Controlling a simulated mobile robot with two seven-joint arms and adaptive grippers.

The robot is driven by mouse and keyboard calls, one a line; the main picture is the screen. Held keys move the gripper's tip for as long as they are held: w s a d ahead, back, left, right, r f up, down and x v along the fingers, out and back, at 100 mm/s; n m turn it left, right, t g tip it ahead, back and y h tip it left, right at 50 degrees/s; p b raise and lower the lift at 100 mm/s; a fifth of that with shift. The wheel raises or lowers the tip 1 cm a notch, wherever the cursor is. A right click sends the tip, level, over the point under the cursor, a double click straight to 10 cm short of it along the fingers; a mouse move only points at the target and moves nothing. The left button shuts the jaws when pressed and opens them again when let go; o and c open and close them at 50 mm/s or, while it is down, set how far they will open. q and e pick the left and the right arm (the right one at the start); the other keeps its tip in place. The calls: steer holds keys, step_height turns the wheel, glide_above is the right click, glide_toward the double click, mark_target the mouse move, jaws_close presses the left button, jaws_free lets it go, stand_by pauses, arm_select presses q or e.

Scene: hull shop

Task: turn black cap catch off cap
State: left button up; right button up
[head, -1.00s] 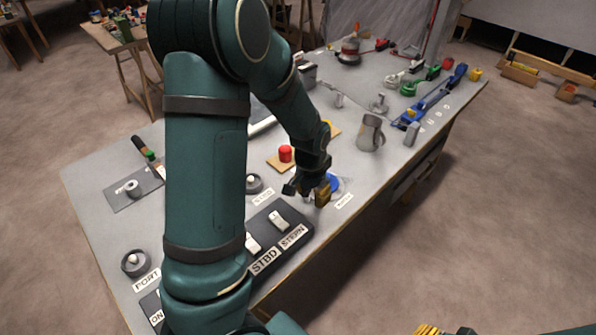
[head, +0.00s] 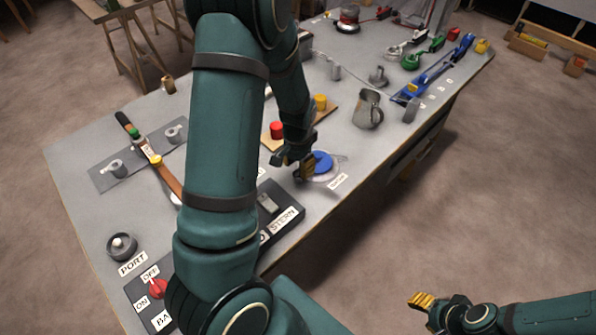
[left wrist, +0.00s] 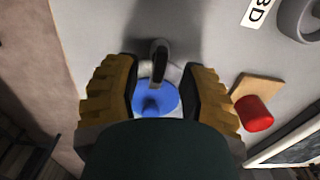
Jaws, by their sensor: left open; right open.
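The blue round cap (head: 321,162) sits in a pale ring on the bench near its front edge, and it also shows in the left wrist view (left wrist: 147,99). A dark upright catch (left wrist: 159,56) with a pale grey edge stands at the cap's far side in that view. My left gripper (head: 294,164) is open close over the cap. In the left wrist view its yellow pads are on either side of the cap and catch, with no clear contact. My right gripper (head: 428,304) is open and empty, off the bench over the floor.
A red knob (head: 277,130) stands on a wooden plate beside the left gripper. A dark switch panel (head: 285,212) lies in front, and a grey jug (head: 367,108) stands to the right. My left arm covers the bench's middle.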

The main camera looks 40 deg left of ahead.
arm_select(q)
steer(key=shift+f, duration=1)
jaws_close()
